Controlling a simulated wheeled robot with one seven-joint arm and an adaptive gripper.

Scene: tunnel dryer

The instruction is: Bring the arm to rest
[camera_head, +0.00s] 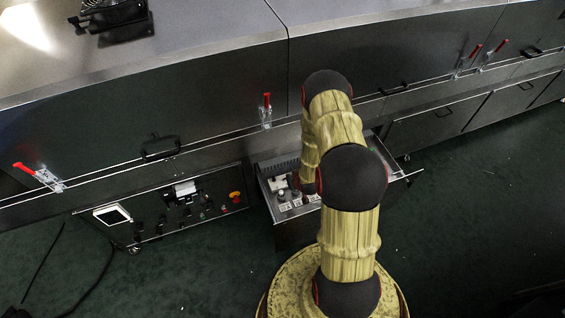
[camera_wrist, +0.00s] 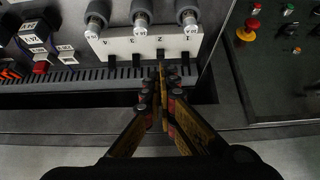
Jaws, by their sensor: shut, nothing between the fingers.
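My gripper (camera_wrist: 161,85) shows in the wrist view with its fingers together and nothing between them. Its tips are at the lower edge of a white numbered panel (camera_wrist: 147,45) inside an open drawer; I cannot tell whether they touch it. In the head view my arm reaches forward and bends down over the open drawer (camera_head: 264,190). My arm hides the gripper and part of the drawer there.
Red-handled clamps (camera_head: 266,112) line the dryer. Open floor lies left and right.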

